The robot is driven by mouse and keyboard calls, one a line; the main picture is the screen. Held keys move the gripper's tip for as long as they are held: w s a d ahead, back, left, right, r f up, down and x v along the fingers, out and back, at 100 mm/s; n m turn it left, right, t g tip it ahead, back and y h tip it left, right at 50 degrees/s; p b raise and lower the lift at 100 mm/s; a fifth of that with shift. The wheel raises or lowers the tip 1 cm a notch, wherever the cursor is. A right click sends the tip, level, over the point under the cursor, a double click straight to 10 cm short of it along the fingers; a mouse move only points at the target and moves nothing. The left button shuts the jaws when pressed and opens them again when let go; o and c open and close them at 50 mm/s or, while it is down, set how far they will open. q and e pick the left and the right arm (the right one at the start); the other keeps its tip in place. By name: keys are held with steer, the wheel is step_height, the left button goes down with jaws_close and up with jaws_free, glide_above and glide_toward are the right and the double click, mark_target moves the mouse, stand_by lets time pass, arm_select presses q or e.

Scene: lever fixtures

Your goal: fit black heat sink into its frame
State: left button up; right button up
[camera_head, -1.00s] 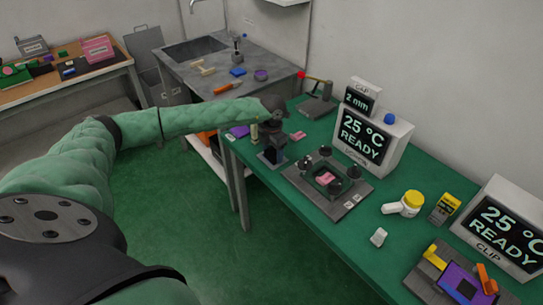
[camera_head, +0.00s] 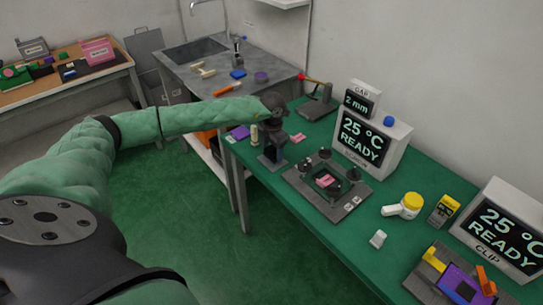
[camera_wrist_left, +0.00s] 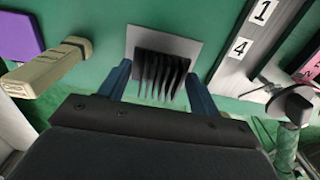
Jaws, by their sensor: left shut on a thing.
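My left gripper (camera_head: 272,153) points down at the left part of the green bench. It is shut on the black heat sink (camera_wrist_left: 160,72), whose dark fins and grey base plate show between the two fingers in the left wrist view. In the head view the heat sink (camera_head: 269,161) is a small dark block under the hand, close to the bench. Whether it touches the bench I cannot tell. The frame (camera_head: 318,202), a grey plate with several dark knobs around a recess holding a pink pad (camera_head: 326,181), lies just right of the gripper. My right gripper is out of view.
A display box (camera_head: 368,137) reading 25 °C READY stands behind the frame. A yellow-lidded jar (camera_head: 412,201) and a second fixture (camera_head: 436,268) are farther right.

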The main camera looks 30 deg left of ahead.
mark_target(272, 149)
arm_select(q)
steer(key=shift+r+p, duration=0.75)
steer(key=shift+r, duration=2.25)
